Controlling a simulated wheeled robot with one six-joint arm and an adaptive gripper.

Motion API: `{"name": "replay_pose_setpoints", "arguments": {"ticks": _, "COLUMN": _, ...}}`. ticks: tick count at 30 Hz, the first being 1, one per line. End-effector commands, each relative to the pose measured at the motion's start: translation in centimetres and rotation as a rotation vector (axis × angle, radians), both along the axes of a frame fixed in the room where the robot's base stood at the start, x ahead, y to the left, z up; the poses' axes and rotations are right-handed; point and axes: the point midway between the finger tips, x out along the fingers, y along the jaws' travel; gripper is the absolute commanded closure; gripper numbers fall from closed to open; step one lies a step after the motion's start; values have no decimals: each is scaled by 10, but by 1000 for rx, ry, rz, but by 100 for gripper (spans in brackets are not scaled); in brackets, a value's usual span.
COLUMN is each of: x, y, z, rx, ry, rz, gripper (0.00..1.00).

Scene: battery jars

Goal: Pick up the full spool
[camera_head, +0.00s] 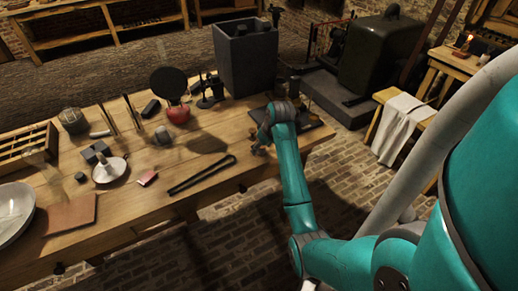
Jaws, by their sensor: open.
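I cannot tell for sure which thing is the full spool. A small grey, rounded piece (161,136) stands on the wooden workbench (128,196), left of my gripper. A red rounded object (178,115) sits behind it, below a black disc (169,83). A brownish round object (73,121), perhaps wound or a jar, stands at the back left. My gripper (257,147) is open over the right part of the bench, apart from these things. Its fingers are small and partly hidden by my teal arm.
Black tongs (202,175) lie near the front edge. A tall dark box (246,60) stands at the back right. A divided wooden tray (25,148), a white dish (14,212), a candle holder (109,170) and a brown sheet (71,214) fill the left side.

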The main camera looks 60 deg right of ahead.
Motion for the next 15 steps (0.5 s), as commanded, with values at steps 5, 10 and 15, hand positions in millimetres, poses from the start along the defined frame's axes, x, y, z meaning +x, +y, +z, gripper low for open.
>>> {"name": "replay_pose_setpoints", "arguments": {"ticks": 5, "x": 0, "y": 0, "z": 0, "rx": 0, "ry": 0, "rz": 0, "gripper": 69}}
{"name": "replay_pose_setpoints", "arguments": {"ticks": 10, "x": 0, "y": 0, "z": 0, "rx": 0, "ry": 0, "rz": 0, "gripper": 90}}
{"name": "replay_pose_setpoints", "arguments": {"ticks": 15, "x": 0, "y": 0, "z": 0, "rx": 0, "ry": 0, "rz": 0, "gripper": 90}}
